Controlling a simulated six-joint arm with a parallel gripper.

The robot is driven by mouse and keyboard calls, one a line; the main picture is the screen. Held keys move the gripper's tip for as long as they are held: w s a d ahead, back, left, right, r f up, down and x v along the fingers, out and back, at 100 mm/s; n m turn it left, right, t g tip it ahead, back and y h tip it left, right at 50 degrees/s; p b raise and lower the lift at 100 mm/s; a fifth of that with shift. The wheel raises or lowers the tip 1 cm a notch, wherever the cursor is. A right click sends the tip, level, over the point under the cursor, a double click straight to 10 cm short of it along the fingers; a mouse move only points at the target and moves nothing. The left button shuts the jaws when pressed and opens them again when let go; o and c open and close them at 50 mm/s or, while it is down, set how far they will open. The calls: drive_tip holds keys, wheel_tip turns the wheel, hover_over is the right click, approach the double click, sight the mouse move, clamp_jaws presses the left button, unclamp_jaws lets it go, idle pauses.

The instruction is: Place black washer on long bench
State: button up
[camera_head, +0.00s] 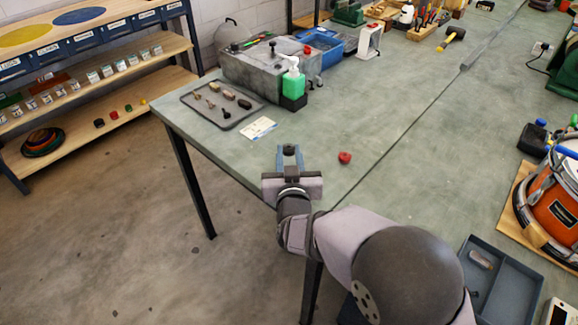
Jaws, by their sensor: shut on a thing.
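My gripper (290,152) is over the near left part of the long grey-green bench (335,112), close to its front edge. Its blue-grey fingers are shut on a small dark thing (290,148), which appears to be the black washer. The fingers and the viewing angle hide much of it, so its shape is unclear. I cannot tell whether it touches the bench top or is held above it.
A small red object (345,157) lies right of my gripper. A dark tray (187,98) with small parts, a white card (258,128) and a green bottle (292,86) are farther back left. An orange drum (557,211) stands at right. The middle bench top is clear.

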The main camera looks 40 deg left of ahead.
drive_tip(key=shift+f, duration=2.25)
drive_tip(key=shift+f, duration=0.1)
drive_tip(key=shift+f, duration=0.15)
drive_tip(key=o, duration=1)
